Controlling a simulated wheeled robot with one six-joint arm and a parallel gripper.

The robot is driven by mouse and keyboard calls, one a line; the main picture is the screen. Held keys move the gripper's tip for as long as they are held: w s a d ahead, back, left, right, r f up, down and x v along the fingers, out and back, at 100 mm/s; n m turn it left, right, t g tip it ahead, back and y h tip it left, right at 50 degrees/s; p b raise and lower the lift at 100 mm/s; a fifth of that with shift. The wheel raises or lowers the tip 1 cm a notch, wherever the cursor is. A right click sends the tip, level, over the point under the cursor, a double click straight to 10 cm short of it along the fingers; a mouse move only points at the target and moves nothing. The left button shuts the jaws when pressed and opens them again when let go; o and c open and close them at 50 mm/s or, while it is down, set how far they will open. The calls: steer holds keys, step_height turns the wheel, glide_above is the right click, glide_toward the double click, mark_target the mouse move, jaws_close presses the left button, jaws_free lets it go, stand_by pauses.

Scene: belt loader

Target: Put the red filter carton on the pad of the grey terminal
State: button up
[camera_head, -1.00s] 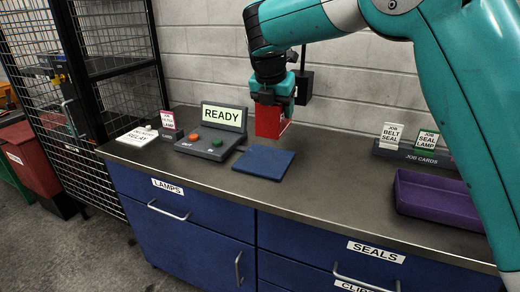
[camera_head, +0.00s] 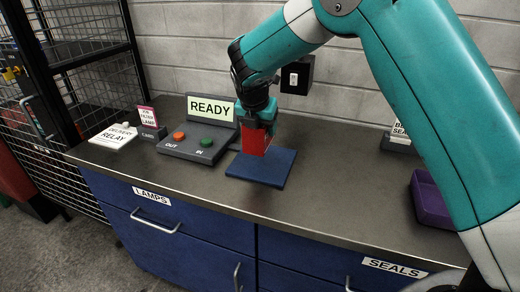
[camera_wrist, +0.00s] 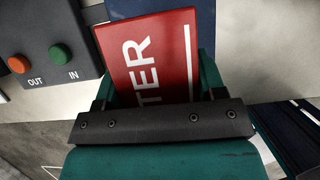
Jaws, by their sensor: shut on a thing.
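The red filter carton (camera_head: 254,141) is in my gripper (camera_head: 258,128), which is shut on it. In the wrist view the carton (camera_wrist: 158,55) shows white letters "TER" between the fingers. In the head view it appears over the back part of the blue pad (camera_head: 262,168); I cannot tell whether it touches the pad. The grey terminal (camera_head: 190,151) stands just left of the pad, with an orange OUT button (camera_head: 179,136), a green IN button (camera_head: 206,142) and a screen (camera_head: 211,109) reading READY.
A white delivery relay plate (camera_head: 114,136) and a small card holder (camera_head: 150,131) stand left of the terminal. A purple tray (camera_head: 429,200) and a job card stand (camera_head: 399,143) are at the right. The counter (camera_head: 330,185) right of the pad is clear.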

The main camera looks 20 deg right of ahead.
steer(key=shift+f+p, duration=0.3)
steer(key=shift+f, duration=3.6)
steer(key=shift+f, duration=0.1)
steer(key=o, duration=1.1)
steer(key=b+v, duration=0.1)
steer(key=v, duration=1.1)
steer(key=s+r+m+g+y, duration=0.1)
steer(key=s+r+m+y, duration=0.2)
steer(key=s+m, duration=0.8)
steer(key=s+r+m+g+y, duration=0.2)
steer(key=s+m, duration=0.8)
steer(key=s, duration=1.3)
steer(key=shift+a+r+m+g+y, duration=0.3)
steer(key=shift+r+m+y, duration=0.1)
steer(key=shift+r+y, duration=0.55)
